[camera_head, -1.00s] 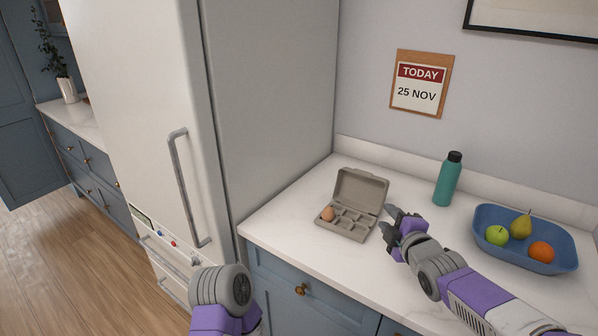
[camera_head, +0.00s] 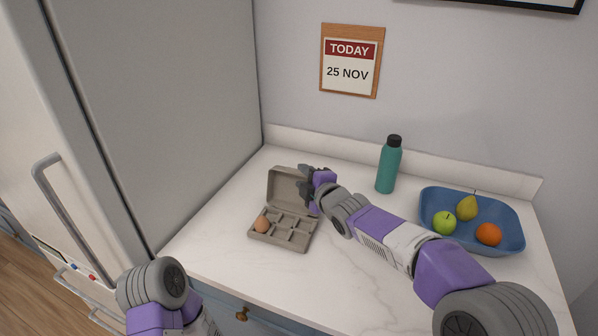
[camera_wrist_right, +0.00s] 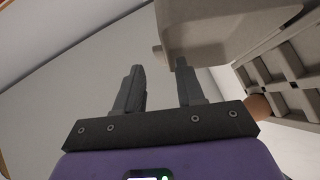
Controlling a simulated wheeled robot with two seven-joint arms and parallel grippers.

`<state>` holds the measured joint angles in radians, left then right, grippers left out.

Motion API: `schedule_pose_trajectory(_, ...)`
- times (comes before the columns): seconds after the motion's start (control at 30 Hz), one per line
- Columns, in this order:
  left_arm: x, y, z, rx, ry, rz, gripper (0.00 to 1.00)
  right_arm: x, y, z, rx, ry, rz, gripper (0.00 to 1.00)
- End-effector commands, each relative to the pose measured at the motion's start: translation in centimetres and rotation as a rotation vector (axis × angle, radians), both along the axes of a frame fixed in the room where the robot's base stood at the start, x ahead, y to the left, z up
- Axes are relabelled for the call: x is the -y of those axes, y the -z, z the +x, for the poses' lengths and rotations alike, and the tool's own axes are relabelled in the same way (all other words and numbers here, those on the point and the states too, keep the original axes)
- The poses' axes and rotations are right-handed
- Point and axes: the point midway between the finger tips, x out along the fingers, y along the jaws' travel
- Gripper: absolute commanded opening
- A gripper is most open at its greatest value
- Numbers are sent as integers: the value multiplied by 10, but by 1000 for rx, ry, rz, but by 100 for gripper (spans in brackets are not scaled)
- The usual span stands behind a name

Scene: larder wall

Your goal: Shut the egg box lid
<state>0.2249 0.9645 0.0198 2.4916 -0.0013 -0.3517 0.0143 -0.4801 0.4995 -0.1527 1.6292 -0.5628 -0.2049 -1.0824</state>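The grey-brown egg box (camera_head: 283,228) stands on the counter with its lid (camera_head: 284,186) raised at the back. One brown egg (camera_head: 262,224) sits in its front left cup; the other cups that show look empty. My right gripper (camera_head: 307,184) is at the right edge of the raised lid, partly covering it. In the right wrist view my right gripper (camera_wrist_right: 159,70) has its fingers apart with nothing between them. The lid (camera_wrist_right: 208,28) lies just beyond the right finger; whether they touch I cannot tell. My left gripper is outside the frames; only part of my left arm shows.
A teal bottle (camera_head: 388,168) stands behind my right forearm. A blue tray (camera_head: 467,242) with a green apple, a pear and an orange is at the right. The fridge (camera_head: 160,110) borders the counter on the left. Counter in front of the box is clear.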

Motion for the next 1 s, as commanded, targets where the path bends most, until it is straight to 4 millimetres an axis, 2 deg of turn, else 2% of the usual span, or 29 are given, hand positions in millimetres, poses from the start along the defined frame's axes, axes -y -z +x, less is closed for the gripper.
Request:
schedule_pose_trajectory(0.1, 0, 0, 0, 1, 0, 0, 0, -8, 5, 16, -1, 2, 0, 38)
schedule_pose_trajectory(0.3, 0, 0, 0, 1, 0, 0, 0, -16, 8, 30, -2, 2, 1, 38)
schedule_pose_trajectory(0.63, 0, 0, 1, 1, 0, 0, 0, -18, 9, 32, -1, 1, 1, 38)
schedule_pose_trajectory(0.67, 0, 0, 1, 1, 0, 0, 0, -18, 9, 32, -1, 1, 1, 37)
schedule_pose_trajectory(0.9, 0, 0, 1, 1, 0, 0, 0, -18, 9, 32, -1, 1, 1, 0)
schedule_pose_trajectory(1.0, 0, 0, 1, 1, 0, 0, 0, -18, 9, 32, -1, 1, 1, 0)
